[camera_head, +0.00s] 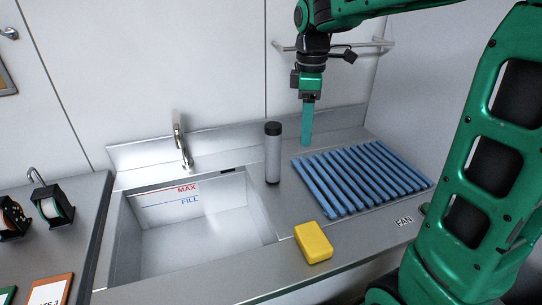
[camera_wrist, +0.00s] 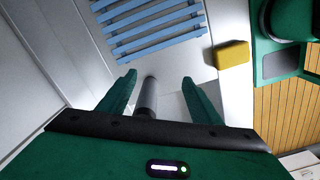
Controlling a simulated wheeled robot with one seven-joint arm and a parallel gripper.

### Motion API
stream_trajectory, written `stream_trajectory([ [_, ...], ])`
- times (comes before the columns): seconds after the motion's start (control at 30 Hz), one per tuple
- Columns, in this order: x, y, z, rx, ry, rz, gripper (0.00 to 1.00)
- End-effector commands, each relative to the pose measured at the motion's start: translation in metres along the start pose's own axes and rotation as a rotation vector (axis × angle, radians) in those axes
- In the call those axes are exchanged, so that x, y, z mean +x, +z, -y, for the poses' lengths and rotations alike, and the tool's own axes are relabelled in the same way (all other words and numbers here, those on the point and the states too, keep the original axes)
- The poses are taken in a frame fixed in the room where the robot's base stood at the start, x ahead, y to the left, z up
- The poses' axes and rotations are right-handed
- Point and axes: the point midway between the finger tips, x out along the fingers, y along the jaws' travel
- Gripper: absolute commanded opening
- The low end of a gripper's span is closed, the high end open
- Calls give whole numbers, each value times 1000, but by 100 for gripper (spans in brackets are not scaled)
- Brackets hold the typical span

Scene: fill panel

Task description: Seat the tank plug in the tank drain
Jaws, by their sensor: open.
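The tank is a steel basin (camera_head: 205,222) at the left of the counter, with a red MAX line and a blue FILL line on its back wall. I cannot make out a drain in its floor or a tank plug in either view. My gripper (camera_head: 307,138) points down above the counter, behind the blue rack and right of the grey bottle. In the wrist view my gripper (camera_wrist: 158,79) is open with nothing held. The grey bottle (camera_wrist: 149,96) shows between the fingers there, but stands apart from them.
The dark-capped grey bottle (camera_head: 273,158) stands right of the tank. A blue slatted rack (camera_head: 360,178) lies farther right. A yellow sponge-like block (camera_head: 313,242) sits at the front edge. A faucet (camera_head: 181,147) rises behind the tank. A wall rail (camera_head: 375,43) is near my wrist.

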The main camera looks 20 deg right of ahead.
Motion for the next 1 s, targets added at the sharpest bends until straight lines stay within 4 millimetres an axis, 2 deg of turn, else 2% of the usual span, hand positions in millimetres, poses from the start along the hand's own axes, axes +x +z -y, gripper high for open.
stream_trajectory([
  [0.03, -2, -26, -8, -129, -3, -1, 58],
  [0.1, -4, -52, -15, -274, -4, -6, 58],
  [0.2, -6, -77, -20, -414, -5, -10, 58],
  [0.3, -6, -90, -22, -490, -6, -13, 58],
  [0.43, 3, -96, -22, -522, -7, -14, 58],
  [0.7, 41, -95, -21, -520, -7, -14, 58],
  [1.0, 64, -93, -19, -518, -9, -13, 58],
])
